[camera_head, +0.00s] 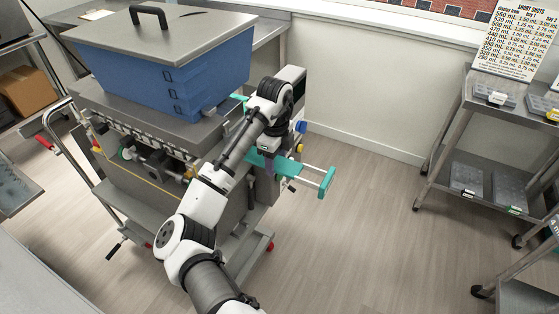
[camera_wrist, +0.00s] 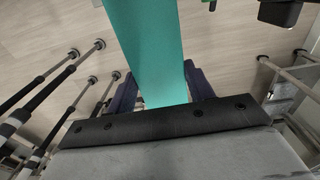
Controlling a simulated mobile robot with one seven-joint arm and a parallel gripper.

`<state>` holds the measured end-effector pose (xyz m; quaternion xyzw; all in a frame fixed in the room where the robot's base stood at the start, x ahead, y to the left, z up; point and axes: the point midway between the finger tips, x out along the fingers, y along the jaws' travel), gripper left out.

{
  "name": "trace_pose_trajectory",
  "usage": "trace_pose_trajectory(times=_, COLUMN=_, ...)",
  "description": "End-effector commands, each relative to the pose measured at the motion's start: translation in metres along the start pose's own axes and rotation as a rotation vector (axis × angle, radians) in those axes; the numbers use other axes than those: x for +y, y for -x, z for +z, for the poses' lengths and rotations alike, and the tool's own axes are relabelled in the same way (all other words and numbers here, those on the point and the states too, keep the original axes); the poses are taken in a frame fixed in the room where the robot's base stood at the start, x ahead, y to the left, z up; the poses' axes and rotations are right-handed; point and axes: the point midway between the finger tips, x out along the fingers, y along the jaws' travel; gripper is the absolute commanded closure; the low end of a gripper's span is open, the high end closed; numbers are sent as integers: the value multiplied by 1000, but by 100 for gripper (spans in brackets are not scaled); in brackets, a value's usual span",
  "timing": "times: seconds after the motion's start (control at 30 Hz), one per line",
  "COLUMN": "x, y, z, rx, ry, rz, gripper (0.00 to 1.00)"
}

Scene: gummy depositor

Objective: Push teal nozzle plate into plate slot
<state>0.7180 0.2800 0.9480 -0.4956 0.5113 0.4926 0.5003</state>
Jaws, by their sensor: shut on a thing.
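The teal nozzle plate (camera_head: 286,166) juts out from the right side of the depositor machine (camera_head: 225,195), under my gripper (camera_head: 268,163). In the wrist view the plate (camera_wrist: 152,45) is a long, flat teal strip running up and away from between the two dark blue fingers of my gripper (camera_wrist: 160,88). The gripper is shut on the plate. Rods reach right from the plate area to a teal end bar (camera_head: 327,182). My arm hides much of the machine's right side, so the plate slot and how far the plate sits in it cannot be told.
A blue hopper (camera_head: 185,75) with a grey lid stands on top of the machine. Blue and yellow knobs (camera_head: 300,128) are close to my wrist. A metal shelf cart (camera_head: 480,150) with trays stands at the right. The floor (camera_head: 365,220) between is clear.

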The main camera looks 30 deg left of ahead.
Motion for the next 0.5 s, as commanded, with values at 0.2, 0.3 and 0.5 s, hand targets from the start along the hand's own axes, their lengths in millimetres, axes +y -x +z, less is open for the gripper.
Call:
trace_pose_trajectory(times=0.2, x=0, y=1, z=8, rx=-1, ry=2, rz=-1, gripper=100)
trace_pose_trajectory(times=0.3, x=0, y=1, z=12, rx=-1, ry=1, rz=-2, gripper=100)
trace_pose_trajectory(times=0.5, x=0, y=1, z=19, rx=0, ry=2, rz=-2, gripper=100)
